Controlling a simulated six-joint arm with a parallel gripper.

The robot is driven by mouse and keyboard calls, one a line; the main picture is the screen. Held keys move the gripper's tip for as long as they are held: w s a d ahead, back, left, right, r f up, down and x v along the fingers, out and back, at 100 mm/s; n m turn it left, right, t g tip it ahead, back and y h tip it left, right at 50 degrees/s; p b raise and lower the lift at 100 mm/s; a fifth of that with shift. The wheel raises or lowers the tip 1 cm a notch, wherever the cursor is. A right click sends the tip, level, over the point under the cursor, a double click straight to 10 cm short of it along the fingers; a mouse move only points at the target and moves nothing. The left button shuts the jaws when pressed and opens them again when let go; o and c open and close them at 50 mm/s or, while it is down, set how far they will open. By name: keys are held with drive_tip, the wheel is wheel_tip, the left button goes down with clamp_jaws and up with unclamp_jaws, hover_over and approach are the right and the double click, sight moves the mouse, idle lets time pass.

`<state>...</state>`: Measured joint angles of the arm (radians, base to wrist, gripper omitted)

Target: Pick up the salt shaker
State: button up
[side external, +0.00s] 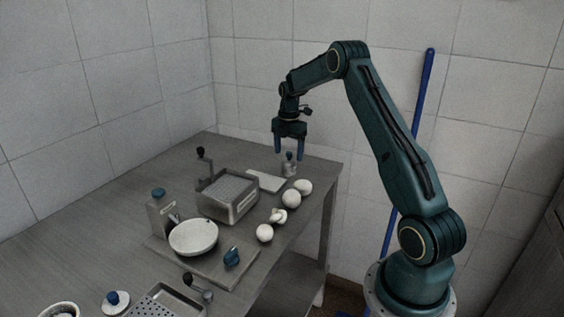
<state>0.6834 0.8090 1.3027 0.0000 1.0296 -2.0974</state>
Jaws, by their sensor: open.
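A small grey shaker with a dark blue top (289,168), which looks like the salt shaker, stands upright near the far right part of the table. My gripper (290,154) points down right above it. Its two blue fingers are apart, and the shaker's top shows just below and between them. I cannot tell from this one view whether the fingers are level with the top or touch it.
Several white round items (291,199) lie along the right table edge. A white flat slab (265,181) and a metal box with a crank (228,193) are to the left. A white bowl (193,237), blue-capped container (162,216) and perforated tray (165,302) are nearer. The left tabletop is clear.

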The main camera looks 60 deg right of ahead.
sight(289, 158)
drive_tip(key=shift+f, duration=0.4)
drive_tip(key=shift+f, duration=2.55)
drive_tip(key=c, duration=1.1)
drive_tip(key=shift+r, duration=0.2)
wheel_tip(289, 158, up, 20)
drive_tip(key=shift+f, duration=0.15)
